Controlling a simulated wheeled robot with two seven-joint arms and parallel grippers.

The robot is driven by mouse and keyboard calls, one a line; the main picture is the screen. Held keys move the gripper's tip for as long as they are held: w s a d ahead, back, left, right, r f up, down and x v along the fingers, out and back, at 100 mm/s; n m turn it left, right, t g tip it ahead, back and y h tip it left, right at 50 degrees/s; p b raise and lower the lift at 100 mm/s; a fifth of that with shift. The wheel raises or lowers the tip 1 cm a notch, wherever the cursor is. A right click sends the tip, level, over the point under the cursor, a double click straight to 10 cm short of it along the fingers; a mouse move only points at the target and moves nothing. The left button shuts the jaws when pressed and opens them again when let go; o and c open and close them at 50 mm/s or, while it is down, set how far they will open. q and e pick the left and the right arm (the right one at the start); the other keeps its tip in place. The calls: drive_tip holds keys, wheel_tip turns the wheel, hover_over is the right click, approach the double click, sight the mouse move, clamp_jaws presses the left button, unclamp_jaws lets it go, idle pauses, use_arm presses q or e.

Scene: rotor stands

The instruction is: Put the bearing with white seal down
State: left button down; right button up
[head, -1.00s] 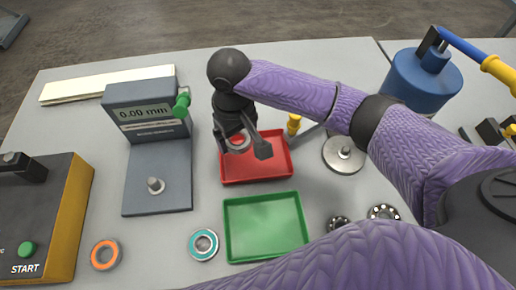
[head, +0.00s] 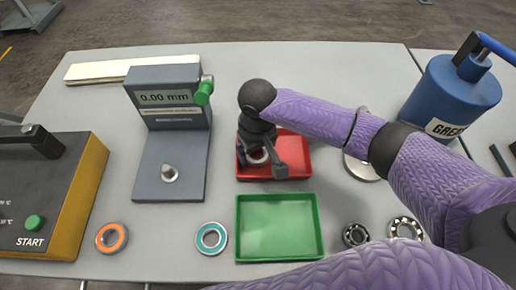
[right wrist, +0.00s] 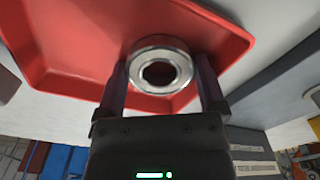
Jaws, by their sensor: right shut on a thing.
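The bearing with white seal (right wrist: 159,70) is a pale silver ring with a dark hole. My right gripper (right wrist: 160,85) is shut on it, one finger on each side. In the head view the bearing (head: 258,157) and my right gripper (head: 261,163) are over the left part of the red tray (head: 300,168). I cannot tell whether the bearing touches the tray floor. The tray also shows behind the bearing in the right wrist view (right wrist: 75,45). My left gripper is not in view.
A green tray (head: 278,228) stands in front of the red one. The grey gauge (head: 168,115) reads 0.00 mm. An orange bearing (head: 112,238), a teal bearing (head: 211,238) and two open bearings (head: 355,234) lie along the front. A blue grease can (head: 450,95) stands right.

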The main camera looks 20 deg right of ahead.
drive_tip(key=o, duration=0.9)
drive_tip(key=shift+s+d+f, duration=0.1)
drive_tip(key=shift+s+f, duration=0.3)
drive_tip(key=shift+f, duration=0.35)
drive_tip(key=shift+c, duration=0.2)
wheel_tip(320, 180, up, 14)
drive_tip(key=p, duration=0.4)
drive_tip(key=shift+w+f+p, duration=0.2)
drive_tip(key=shift+w+p, duration=0.1)
drive_tip(key=shift+w, duration=0.1)
